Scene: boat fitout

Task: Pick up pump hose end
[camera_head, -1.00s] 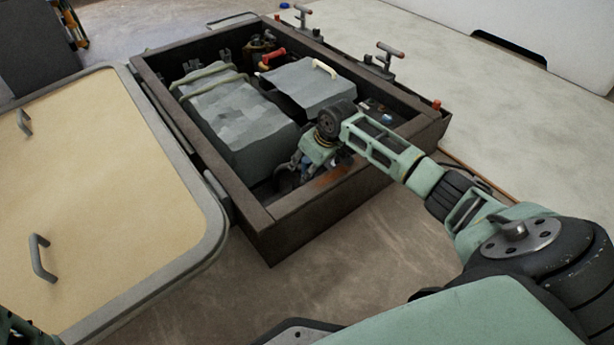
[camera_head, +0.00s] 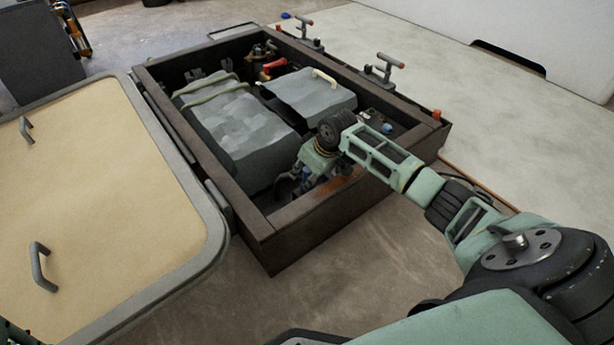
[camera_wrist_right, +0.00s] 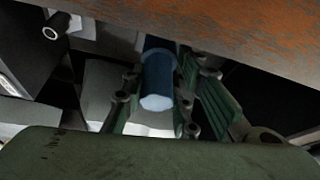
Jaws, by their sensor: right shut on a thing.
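The pump hose end is a blue cylinder (camera_wrist_right: 157,82) with a pale end face in the right wrist view. My right gripper (camera_wrist_right: 160,105) is shut on it, with one green finger on each side. In the head view my right gripper (camera_head: 296,181) is down inside the dark-framed box, near its front wall. The hose end is mostly hidden there behind my wrist. The rest of the hose cannot be made out. My left gripper is not clearly in view; only a dark green bit of my own body shows at the lower left corner.
The box frame (camera_head: 262,222) rises around my right wrist. A grey strapped block (camera_head: 236,128) and a grey cover with a pale handle (camera_head: 308,93) fill much of the box. A rusty orange beam (camera_wrist_right: 230,30) crosses close above the hose end. A beige hatch panel (camera_head: 90,200) lies left.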

